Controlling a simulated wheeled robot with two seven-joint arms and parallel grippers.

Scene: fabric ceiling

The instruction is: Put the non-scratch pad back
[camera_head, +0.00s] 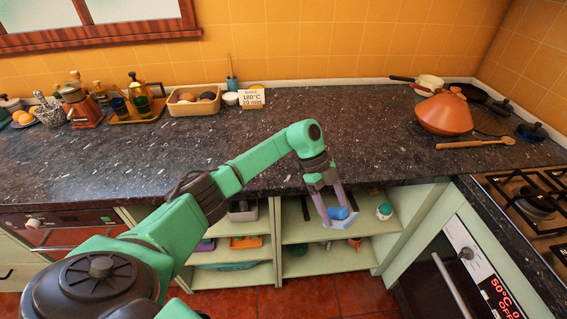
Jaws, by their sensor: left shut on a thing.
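My left gripper (338,217) reaches down over the counter's front edge to the open shelves below. Its purple fingers are closed on a small blue piece (340,213), which looks like the non-scratch pad. A pale blue-white thing shows right at the fingertips, under the blue piece; I cannot tell whether it is a holder or part of the pad. The held piece is in front of or just inside the upper shelf (300,232); the depth is unclear. My right gripper is not in view.
Other items fill the left shelf bay. An orange tagine (445,113) and a wooden spoon (475,143) are on the dark counter (300,120). The counter's middle is clear.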

